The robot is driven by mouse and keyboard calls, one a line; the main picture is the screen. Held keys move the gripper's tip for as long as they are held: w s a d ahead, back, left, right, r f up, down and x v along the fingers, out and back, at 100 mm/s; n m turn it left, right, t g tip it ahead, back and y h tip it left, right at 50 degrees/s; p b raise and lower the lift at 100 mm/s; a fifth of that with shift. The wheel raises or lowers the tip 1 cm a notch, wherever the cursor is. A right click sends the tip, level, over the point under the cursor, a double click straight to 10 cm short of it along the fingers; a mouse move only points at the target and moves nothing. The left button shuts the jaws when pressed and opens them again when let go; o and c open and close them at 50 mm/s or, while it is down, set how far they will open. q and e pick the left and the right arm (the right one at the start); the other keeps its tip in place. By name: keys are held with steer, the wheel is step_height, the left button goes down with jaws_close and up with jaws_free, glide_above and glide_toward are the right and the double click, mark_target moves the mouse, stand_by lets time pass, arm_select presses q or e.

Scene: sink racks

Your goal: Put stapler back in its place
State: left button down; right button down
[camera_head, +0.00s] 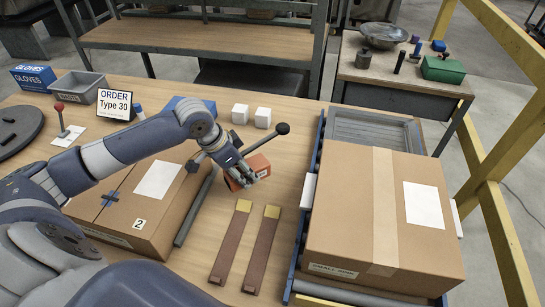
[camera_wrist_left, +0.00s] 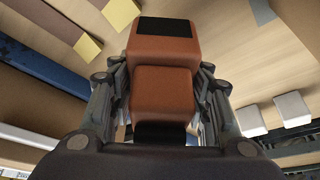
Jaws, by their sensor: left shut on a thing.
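The orange-brown stapler (camera_head: 252,170) is between the fingers of my left gripper (camera_head: 249,179), above the wooden table. In the left wrist view the stapler (camera_wrist_left: 162,92) looks blocky, with black parts at its near and far ends. The fingers of my left gripper (camera_wrist_left: 163,105) close on it from both sides. The stapler's place is not clearly marked in these views. My right gripper is not in view.
Two brown strips (camera_head: 231,243) with yellow ends lie below the gripper. A large cardboard box (camera_head: 385,215) stands right, another box (camera_head: 125,205) left. Two white cubes (camera_head: 240,113) and a black-balled lever (camera_head: 282,129) are close behind. A grey bin (camera_head: 78,87) stands back left.

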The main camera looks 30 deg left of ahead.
arm_select(q)
steer(key=w, duration=0.4)
steer(key=w+d, duration=0.1)
steer(key=w, duration=0.3)
steer(key=w+d+f+p, duration=0.1)
steer(key=w, duration=0.3)
steer(key=shift+w, duration=0.35)
steer(key=shift+f+p, duration=0.4)
steer(key=shift+f, duration=1.35)
steer(key=c, duration=0.8)
jaws_free()
steer(key=shift+s+f, duration=0.15)
steer(key=shift+f, duration=0.05)
steer(key=shift+c, duration=0.2)
steer(key=shift+r, duration=0.3)
steer(key=v, duration=1.1)
steer(key=shift+r, duration=0.35)
